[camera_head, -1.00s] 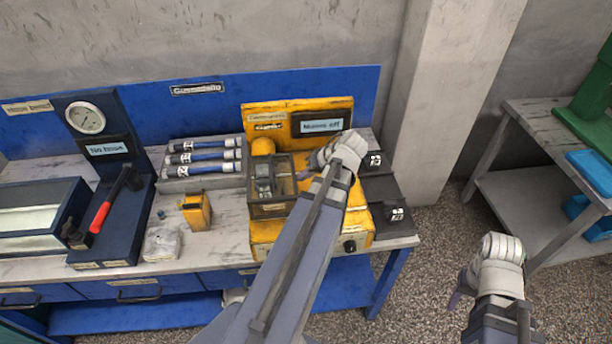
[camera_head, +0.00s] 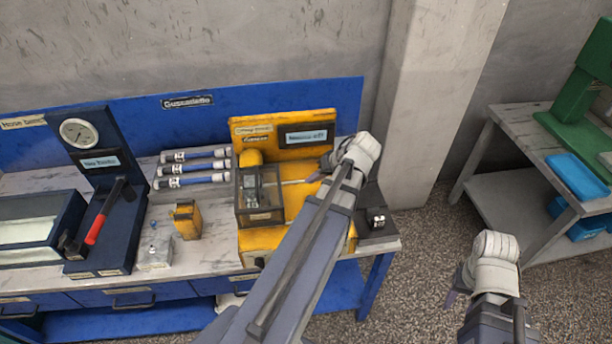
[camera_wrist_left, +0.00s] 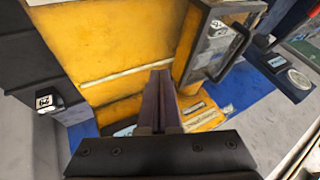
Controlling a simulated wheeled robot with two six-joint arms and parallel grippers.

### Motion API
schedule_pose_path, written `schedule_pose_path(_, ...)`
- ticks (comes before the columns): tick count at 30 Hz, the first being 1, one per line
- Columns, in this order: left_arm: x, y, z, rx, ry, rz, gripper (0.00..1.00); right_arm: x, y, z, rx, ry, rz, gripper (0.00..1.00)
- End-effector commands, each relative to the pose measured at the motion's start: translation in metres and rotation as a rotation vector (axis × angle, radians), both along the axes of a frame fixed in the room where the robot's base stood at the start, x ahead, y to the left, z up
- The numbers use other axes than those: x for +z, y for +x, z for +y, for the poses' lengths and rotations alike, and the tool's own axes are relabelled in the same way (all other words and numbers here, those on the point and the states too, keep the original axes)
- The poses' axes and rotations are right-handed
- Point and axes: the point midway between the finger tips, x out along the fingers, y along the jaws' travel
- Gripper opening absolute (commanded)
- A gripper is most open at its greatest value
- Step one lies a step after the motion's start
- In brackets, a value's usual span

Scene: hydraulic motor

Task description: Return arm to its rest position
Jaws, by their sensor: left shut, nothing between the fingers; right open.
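My left arm reaches across the workbench from the bottom of the head view. Its gripper (camera_head: 325,172) is over the yellow machine (camera_head: 285,215), to the right of the machine's clear-sided box (camera_head: 260,195). In the left wrist view the two dark fingers (camera_wrist_left: 160,95) are pressed together with nothing between them, above the yellow surface. Whether the fingertips touch the machine I cannot tell. My right gripper (camera_head: 455,290) is at the lower right of the head view, over the floor, away from the bench. It is open and holds nothing.
Black blocks (camera_head: 375,222) stand at the bench's right end. A side table (camera_head: 525,125) with blue bins is at the right.

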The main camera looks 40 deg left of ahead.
Motion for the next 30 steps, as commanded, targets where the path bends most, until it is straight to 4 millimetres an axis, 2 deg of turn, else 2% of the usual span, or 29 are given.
schedule_pose_path(1, 0.013, 0.001, -0.005, 0.000, 0.001, 0.000, 0.00, 0.013, 0.000, 0.000, 0.001, 0.000, 0.000, 0.50)
schedule_pose_path(7, 0.027, 0.003, -0.017, 0.000, 0.000, 0.000, 0.00, 0.027, 0.000, 0.000, 0.001, 0.000, 0.000, 0.50)
schedule_pose_path(24, 0.029, 0.004, -0.024, -0.005, -0.003, 0.001, 0.00, 0.029, 0.000, 0.000, 0.001, 0.000, 0.000, 0.50)
schedule_pose_path(26, 0.026, 0.006, -0.034, -0.033, -0.018, 0.011, 0.00, 0.028, 0.000, 0.000, 0.001, 0.000, 0.000, 0.50)
schedule_pose_path(27, 0.023, 0.007, -0.045, -0.068, -0.037, 0.023, 0.00, 0.027, 0.000, 0.000, 0.001, 0.000, 0.000, 0.50)
schedule_pose_path(29, 0.015, 0.010, -0.071, -0.151, -0.080, 0.050, 0.00, 0.024, 0.000, 0.000, 0.001, 0.000, 0.000, 0.50)
schedule_pose_path(30, 0.009, 0.011, -0.094, -0.222, -0.116, 0.075, 0.00, 0.022, 0.000, 0.000, 0.001, 0.000, 0.000, 0.50)
